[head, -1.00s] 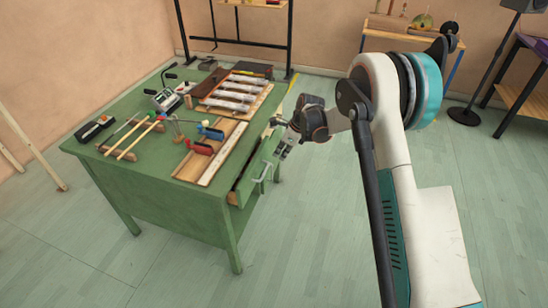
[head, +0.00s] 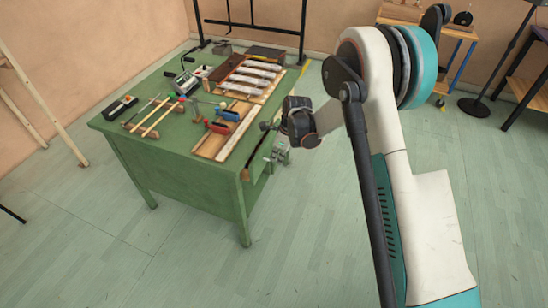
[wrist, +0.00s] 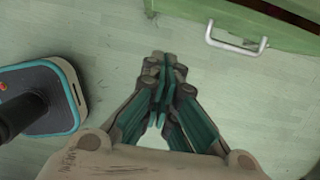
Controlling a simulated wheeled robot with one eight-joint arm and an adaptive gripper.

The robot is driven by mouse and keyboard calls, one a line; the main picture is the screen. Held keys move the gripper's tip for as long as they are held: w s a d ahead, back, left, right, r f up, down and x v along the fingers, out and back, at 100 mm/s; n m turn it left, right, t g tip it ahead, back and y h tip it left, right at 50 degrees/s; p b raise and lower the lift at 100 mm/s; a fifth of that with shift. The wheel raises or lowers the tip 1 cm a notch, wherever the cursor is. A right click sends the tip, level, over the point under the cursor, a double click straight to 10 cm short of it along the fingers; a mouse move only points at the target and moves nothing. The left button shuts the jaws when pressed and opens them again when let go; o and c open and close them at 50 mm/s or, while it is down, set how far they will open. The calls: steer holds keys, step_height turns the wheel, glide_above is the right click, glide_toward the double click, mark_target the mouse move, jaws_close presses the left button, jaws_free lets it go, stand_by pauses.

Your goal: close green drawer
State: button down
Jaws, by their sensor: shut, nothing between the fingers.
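The green drawer (head: 259,168) is in the right side of the green table (head: 190,172). A dark gap shows along its top edge, so it stands slightly open. In the wrist view the drawer front (wrist: 190,12) spans the upper right, with its pale metal handle (wrist: 238,48) facing me. A dark strip shows behind the front at the top right corner. My gripper (head: 281,158) is shut and empty beside the drawer front. In the wrist view my gripper (wrist: 160,68) is below and left of the handle, with no visible contact. My arm partly blocks the head view.
Mallets (head: 155,122), a box-like device (head: 186,82), metal bars (head: 250,82) and clamps (head: 222,120) lie on the tabletop. Shelves stand at the back right, near a black stand (head: 475,106). My base shows in the wrist view.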

steer(key=w+a+f+b, duration=0.2)
steer(key=a+f+b, duration=0.1)
steer(key=a+f, duration=0.2)
steer(key=shift+x, duration=1.1)
steer(key=shift+s, duration=0.15)
